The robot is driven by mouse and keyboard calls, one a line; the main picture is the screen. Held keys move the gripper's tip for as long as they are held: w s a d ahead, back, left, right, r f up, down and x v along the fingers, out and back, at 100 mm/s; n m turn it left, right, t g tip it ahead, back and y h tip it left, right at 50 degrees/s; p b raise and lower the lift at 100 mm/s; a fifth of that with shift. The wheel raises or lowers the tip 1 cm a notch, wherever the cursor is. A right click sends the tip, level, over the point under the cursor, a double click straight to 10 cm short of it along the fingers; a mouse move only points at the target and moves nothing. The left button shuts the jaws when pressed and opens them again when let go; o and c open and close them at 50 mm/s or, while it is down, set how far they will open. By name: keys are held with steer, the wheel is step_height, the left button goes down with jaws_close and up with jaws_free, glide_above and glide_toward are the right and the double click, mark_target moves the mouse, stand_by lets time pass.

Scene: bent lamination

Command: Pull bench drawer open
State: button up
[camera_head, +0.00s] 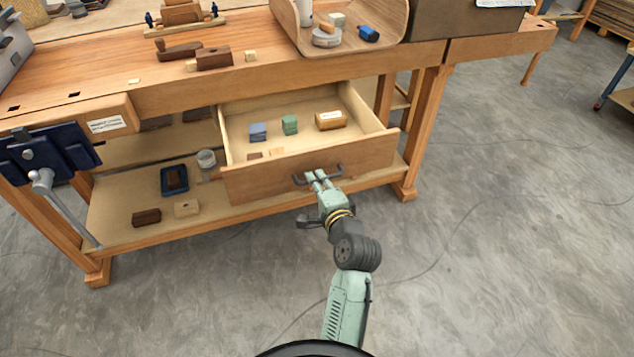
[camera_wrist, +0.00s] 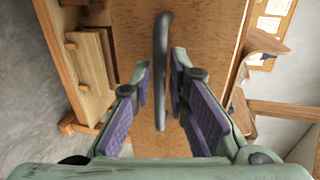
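The bench drawer (camera_head: 265,182) is pulled well out from under the bench top, so its inside shows in the head view. It holds a blue-grey block (camera_head: 257,131), a green block (camera_head: 290,124), a labelled wooden block (camera_head: 330,120) and small wooden pieces. A dark bar handle (camera_head: 336,171) is on its front; in the wrist view the handle (camera_wrist: 162,60) runs up the picture between my fingers. The contact itself is only partly visible.
The workbench (camera_head: 230,80) carries a curved wooden tray (camera_head: 385,45) and wooden tools. A blue vise (camera_head: 48,155) is on the left. A lower shelf (camera_head: 130,220) holds a blue tray (camera_head: 174,181) and blocks. Grey floor (camera_head: 490,200) is open at right.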

steer(key=shift+o, duration=1.3)
steer(key=v, duration=0.7)
steer(key=shift+s, duration=0.25)
